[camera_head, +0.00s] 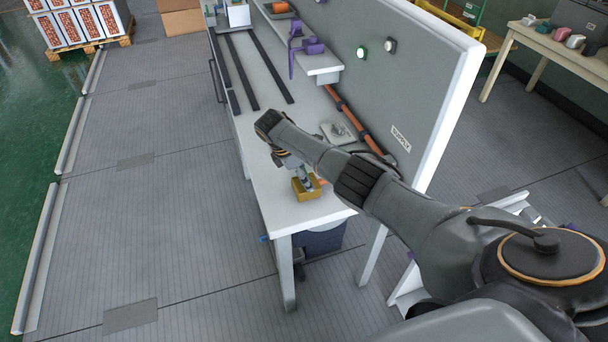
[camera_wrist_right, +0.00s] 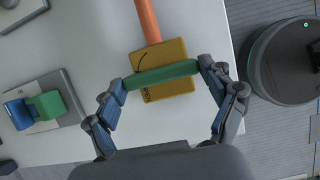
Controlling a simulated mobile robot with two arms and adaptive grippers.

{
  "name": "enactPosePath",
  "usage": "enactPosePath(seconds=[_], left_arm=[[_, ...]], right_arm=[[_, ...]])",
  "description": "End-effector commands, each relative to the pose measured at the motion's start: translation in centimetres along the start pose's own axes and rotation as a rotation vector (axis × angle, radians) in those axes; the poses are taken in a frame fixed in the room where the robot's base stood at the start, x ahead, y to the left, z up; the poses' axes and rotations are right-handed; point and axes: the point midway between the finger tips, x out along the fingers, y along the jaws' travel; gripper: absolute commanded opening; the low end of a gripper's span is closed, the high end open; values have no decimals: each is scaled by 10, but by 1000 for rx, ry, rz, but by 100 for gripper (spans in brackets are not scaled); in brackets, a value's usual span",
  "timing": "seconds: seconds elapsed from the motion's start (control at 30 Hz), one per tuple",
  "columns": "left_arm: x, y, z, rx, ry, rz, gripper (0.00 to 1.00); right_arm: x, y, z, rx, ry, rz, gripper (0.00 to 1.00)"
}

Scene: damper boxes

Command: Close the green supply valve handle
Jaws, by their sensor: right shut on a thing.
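The green handle (camera_wrist_right: 162,74) lies across a yellow valve block (camera_wrist_right: 172,53) in the right wrist view. An orange pipe (camera_wrist_right: 147,20) meets the block, and the handle runs roughly at right angles to it. My right gripper (camera_wrist_right: 162,78) is shut on the handle, one finger at each end. In the head view the yellow block (camera_head: 306,189) sits near the front end of the white bench, below my right gripper (camera_head: 304,180). My arm hides most of the handle there. My left gripper is not in view.
A grey plate with a blue and green part (camera_wrist_right: 38,109) lies on the bench left of the valve. A panel with a SUPPLY label (camera_head: 400,138) stands along the bench's right side. A dark round object (camera_wrist_right: 285,60) is beyond the bench edge. Floor at left is clear.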

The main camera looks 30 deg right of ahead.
Motion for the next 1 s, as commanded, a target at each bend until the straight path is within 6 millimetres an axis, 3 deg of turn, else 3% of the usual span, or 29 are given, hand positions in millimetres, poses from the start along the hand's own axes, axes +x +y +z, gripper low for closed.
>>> enactPosePath(seconds=[0.13,0.17,0.23,0.67,0.77,1.0], left_arm=[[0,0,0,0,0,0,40],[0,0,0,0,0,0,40],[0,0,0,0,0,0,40],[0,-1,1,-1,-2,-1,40],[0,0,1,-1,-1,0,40],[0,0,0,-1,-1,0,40]], right_arm=[[1,0,1,5,-1,-1,51],[0,0,1,5,-1,-1,87],[0,0,1,5,-1,-1,100],[-4,0,0,1,0,0,100],[-15,1,0,1,2,3,100],[-65,1,0,1,1,4,100]])
